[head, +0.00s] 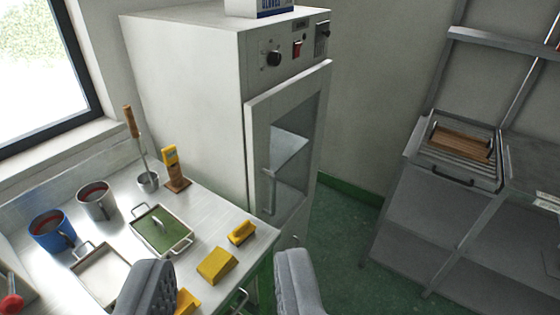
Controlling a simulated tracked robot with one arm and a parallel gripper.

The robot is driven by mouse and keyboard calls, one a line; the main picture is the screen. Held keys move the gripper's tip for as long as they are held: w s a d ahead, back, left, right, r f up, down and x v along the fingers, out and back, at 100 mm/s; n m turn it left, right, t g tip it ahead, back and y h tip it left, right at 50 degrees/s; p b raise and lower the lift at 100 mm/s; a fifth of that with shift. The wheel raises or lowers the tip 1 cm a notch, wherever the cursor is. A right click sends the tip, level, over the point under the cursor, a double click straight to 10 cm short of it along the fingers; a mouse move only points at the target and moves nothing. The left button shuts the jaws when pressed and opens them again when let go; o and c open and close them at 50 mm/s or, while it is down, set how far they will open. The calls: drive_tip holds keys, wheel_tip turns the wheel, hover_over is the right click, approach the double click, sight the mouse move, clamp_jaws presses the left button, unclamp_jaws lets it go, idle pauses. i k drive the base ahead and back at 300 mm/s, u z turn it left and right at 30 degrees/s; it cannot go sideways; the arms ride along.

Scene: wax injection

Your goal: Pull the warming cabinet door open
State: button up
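The warming cabinet (190,70) is a tall white box standing behind the worktop, with a control panel at its upper front. Its door (253,140) has a white frame and a glass window (290,150), with a shelf visible behind the glass. The door stands proud of the cabinet front, and I cannot tell whether it is fully closed. A vertical handle (268,190) is on the door's left side. My gripper (222,257) is open at the bottom of the view, its two grey padded fingers wide apart. It is below and nearer than the handle, apart from it, with nothing held.
The worktop (215,212) holds yellow blocks (216,266), a green-filled tray (160,230), a blue mug (52,231), a metal mug (96,200) and a ladle (148,181). A metal rack (405,200) with a tray stands right. Green floor (340,225) is clear between cabinet and rack.

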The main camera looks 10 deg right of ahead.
sight(261, 111)
drive_tip(key=z, duration=0.1)
drive_tip(key=i, duration=1.1)
drive_tip(key=z, duration=0.1)
